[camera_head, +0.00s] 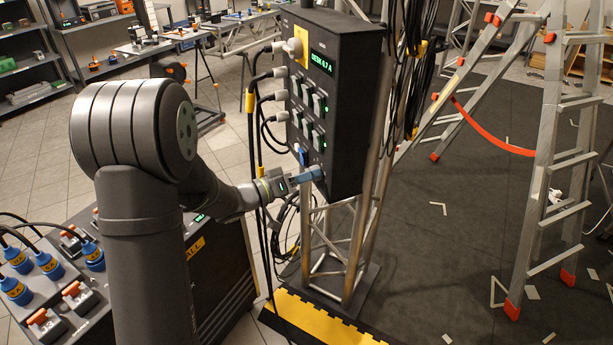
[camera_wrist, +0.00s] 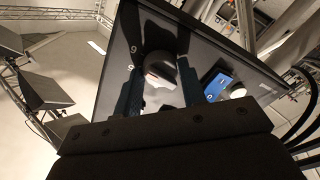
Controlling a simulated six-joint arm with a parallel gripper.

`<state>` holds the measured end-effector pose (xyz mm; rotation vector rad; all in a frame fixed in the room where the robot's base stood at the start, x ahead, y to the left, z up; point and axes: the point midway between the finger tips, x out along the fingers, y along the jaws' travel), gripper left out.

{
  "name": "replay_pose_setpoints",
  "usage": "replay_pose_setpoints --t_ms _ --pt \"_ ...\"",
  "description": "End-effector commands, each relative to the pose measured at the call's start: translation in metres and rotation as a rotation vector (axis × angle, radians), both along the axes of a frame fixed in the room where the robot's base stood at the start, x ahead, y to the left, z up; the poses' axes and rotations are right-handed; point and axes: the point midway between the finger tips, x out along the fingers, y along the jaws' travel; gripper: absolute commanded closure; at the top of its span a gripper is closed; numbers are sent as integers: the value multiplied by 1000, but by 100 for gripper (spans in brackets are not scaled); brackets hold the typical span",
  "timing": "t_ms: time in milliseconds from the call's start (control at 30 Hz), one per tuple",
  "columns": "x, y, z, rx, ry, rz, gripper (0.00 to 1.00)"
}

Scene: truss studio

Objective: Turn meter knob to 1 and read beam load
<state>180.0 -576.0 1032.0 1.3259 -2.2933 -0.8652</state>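The meter is a black box (camera_head: 345,110) on a truss stand, with a green display (camera_head: 321,62) that seems to read "DESK 0.7 A". My gripper (camera_head: 312,175) is at the lower part of its face in the head view and hides the knob there. In the wrist view a round dark knob (camera_wrist: 160,70) with a white and reddish mark sits between the two fingers of my gripper (camera_wrist: 160,85). The fingers are spread on either side of it; contact cannot be made out. Small white marks on the panel (camera_wrist: 110,75) show left of the knob.
White plugs (camera_head: 281,95) with hanging cables crowd the box's left side. A blue part (camera_wrist: 217,84) sits right of the knob. Ladders (camera_head: 540,150) stand at the right. A case with blue connectors (camera_head: 50,265) is at the lower left.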

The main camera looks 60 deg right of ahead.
Motion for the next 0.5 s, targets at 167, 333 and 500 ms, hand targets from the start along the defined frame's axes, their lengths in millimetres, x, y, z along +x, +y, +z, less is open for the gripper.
replay_pose_setpoints --t_ms 167,333,500 --pt "0 0 0 0 0 0 88" --pt "0 0 0 7 10 0 88" --pt "0 0 0 36 51 -1 88"
